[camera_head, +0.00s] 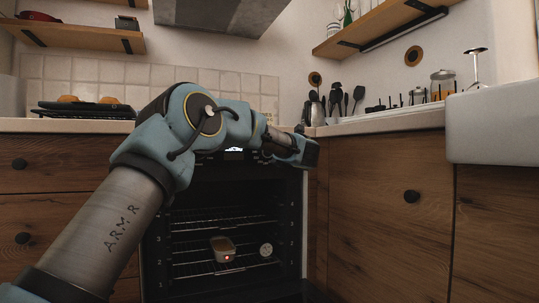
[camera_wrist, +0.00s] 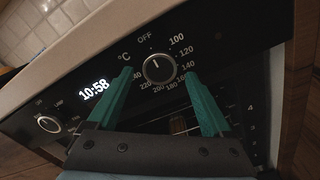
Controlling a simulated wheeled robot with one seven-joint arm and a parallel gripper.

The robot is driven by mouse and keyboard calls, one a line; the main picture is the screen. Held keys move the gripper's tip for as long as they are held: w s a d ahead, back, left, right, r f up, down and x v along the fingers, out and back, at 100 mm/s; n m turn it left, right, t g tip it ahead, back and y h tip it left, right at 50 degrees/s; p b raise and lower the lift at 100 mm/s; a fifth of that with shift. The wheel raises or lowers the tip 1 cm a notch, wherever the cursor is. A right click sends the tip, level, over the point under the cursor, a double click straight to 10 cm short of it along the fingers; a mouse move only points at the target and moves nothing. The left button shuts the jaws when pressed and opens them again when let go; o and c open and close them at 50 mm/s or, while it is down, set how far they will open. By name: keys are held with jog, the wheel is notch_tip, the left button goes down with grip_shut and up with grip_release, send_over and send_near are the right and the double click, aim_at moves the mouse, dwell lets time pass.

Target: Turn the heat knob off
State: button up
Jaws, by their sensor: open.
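The heat knob (camera_wrist: 159,69) is a round dark dial with a pale rim on the black oven panel. Around it are the words OFF, °C and temperature numbers. A pale mark on the knob points up and slightly left, roughly toward OFF. My gripper (camera_wrist: 159,74) is open in the wrist view. Its two teal fingers stand apart, one on each side of the knob's lower part; I cannot tell whether they touch it. In the head view my wrist (camera_head: 290,147) is at the right end of the oven panel, and the fingers and knob are hidden there.
A second knob (camera_wrist: 48,124) and a lit clock (camera_wrist: 94,90) reading 10:58 are left on the panel. The oven (camera_head: 190,216) holds racks and a small dish (camera_head: 222,246). Wooden cabinets (camera_head: 385,215) stand close at right. The counter edge (camera_head: 65,126) runs above.

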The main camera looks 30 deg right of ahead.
jog(key=s+a+p, duration=0.1)
jog(key=s, duration=0.9)
jog(key=shift+a, duration=0.1)
jog(key=shift+w, duration=0.1)
jog(key=w+a+f+m+g+h+p, duration=0.35)
jog(key=w+a+m, duration=0.35)
jog(key=a+m, duration=0.55)
jog(key=s+a+f+m+g+p, duration=0.2)
jog(key=s+a+f+m+g, duration=0.15)
jog(key=a+f+m, duration=0.85)
jog(key=s+a+f+m+g+y+p, duration=0.25)
jog(key=s+a+f+g, duration=0.25)
jog(key=s+a, duration=0.7)
jog(key=s+a+f+m+g+y+p, duration=0.1)
jog(key=s+a+f+m+g+y, duration=0.25)
jog(key=s+a, duration=0.85)
jog(key=w+a+r+p, duration=0.1)
jog(key=r+p, duration=1.7)
jog(key=w+a+r+n+p, duration=0.1)
jog(key=w+r+p, duration=0.1)
jog(key=r+p, duration=1.6)
jog(key=shift+w+a+r+g+p, duration=0.3)
jog(key=shift+a+r+g+p, duration=0.05)
jog(key=shift+p, duration=0.3)
